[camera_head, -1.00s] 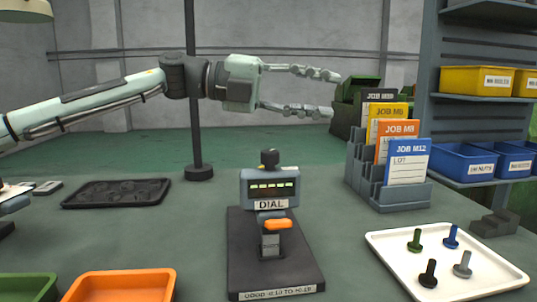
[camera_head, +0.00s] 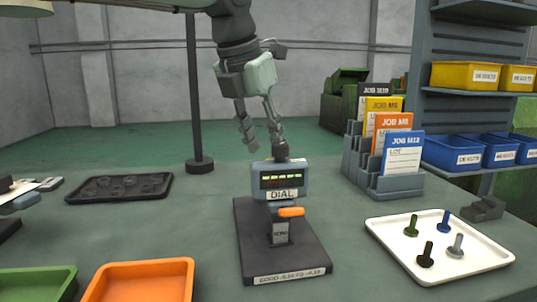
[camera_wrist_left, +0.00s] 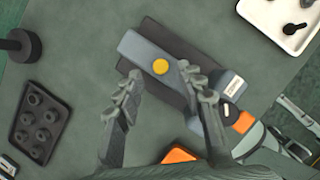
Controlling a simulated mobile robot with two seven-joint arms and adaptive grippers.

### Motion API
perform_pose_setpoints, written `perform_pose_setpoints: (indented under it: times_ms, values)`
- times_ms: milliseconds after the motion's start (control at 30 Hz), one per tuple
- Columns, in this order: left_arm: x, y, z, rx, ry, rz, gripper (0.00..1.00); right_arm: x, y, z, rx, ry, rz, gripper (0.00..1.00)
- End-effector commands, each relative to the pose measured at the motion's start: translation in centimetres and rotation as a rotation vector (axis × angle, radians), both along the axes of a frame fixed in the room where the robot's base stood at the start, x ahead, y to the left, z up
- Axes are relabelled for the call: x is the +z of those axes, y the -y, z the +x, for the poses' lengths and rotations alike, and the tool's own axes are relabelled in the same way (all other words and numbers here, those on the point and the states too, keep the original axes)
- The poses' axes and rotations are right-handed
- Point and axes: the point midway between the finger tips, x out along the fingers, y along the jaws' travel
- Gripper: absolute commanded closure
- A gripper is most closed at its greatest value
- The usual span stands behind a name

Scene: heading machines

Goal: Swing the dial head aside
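The dial head (camera_head: 279,180) is a grey-blue box with a lit green display and a DIAL label. It faces me, above a dark base plate (camera_head: 300,255) with an orange lever (camera_head: 291,212) on its post. My left gripper (camera_head: 264,146) points down just behind and above the dial head, fingers apart. In the left wrist view a yellow round spot (camera_wrist_left: 160,67) on a grey-blue part lies between the spread fingertips (camera_wrist_left: 158,76). My right gripper is not in view.
A dark tray (camera_head: 72,193) and a post (camera_head: 200,166) stand at the back left. Job cards in a rack (camera_head: 372,188) and a white tray (camera_head: 385,238) with several bolts are at the right. Orange (camera_head: 108,277) and green (camera_head: 63,278) trays lie in front.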

Motion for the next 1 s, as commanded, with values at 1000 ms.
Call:
perform_pose_setpoints:
  times_ms: [1000]
  values:
    - [-3.2, 0.8, 1.1, 0.0, 0.0, -0.004, 1.0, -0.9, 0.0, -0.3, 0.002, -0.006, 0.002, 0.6]
